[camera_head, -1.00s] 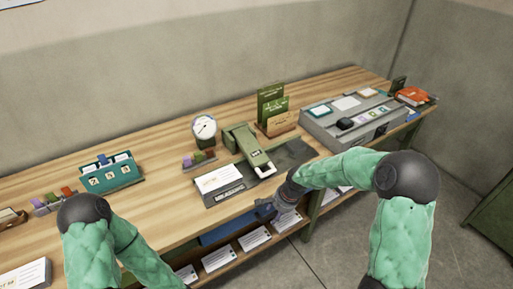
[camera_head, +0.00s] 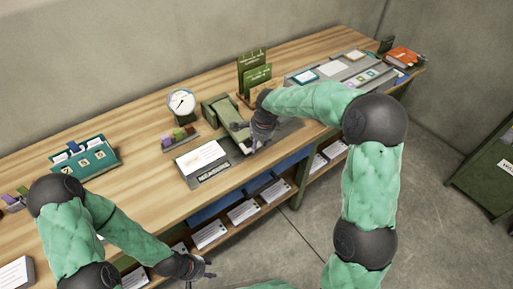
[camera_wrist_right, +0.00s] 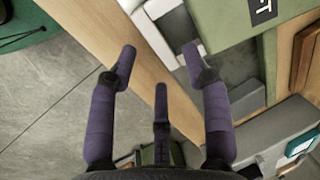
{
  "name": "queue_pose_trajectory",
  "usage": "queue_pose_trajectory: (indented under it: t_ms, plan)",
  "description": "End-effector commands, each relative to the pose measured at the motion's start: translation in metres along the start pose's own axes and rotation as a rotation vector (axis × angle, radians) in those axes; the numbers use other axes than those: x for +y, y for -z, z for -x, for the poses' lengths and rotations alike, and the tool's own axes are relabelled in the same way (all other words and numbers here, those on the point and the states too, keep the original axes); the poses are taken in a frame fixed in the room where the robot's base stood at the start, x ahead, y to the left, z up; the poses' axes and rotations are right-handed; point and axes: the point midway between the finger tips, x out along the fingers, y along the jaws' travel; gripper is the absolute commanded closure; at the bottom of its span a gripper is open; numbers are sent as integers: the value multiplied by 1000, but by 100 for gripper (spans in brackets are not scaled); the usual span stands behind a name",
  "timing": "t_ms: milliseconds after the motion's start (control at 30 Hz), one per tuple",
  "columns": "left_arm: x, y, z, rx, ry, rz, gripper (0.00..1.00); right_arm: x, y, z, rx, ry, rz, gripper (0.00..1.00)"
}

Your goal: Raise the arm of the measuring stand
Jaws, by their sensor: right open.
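The measuring stand appears to be the green device at the middle of the table. Its green arm (camera_head: 224,110) slopes down toward the front edge, and its front end is partly hidden by my right gripper (camera_head: 256,138). In the right wrist view, a green body with a dark label (camera_wrist_right: 230,18) fills the top right. My right gripper (camera_wrist_right: 160,62) is open there, its fingers spread near grey and white parts at the stand's front. I cannot tell whether they touch. My left gripper (camera_head: 206,269) is open and empty, low in front of the table.
A tray with a white card (camera_head: 200,157) lies left of the stand, with a round dial (camera_head: 181,103) behind it. A green card holder (camera_head: 254,72) stands behind right. A teal box (camera_head: 88,158) is at left. Shelves with papers (camera_head: 243,212) sit below the tabletop.

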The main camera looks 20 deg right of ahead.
Motion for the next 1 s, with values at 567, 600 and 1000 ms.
queue_pose_trajectory:
  t_ms: [567, 600, 1000]
  plan:
    - [-3, 1, -8, 1, 0, 0, 60, 0, 0, -27, 0, 1, 1, 51]
    - [-3, 1, -8, 1, 0, 0, 60, 0, 0, -27, 0, 1, 1, 57]
    - [-3, 1, -7, 1, 0, 0, 60, 0, 0, -26, 0, -1, 1, 100]
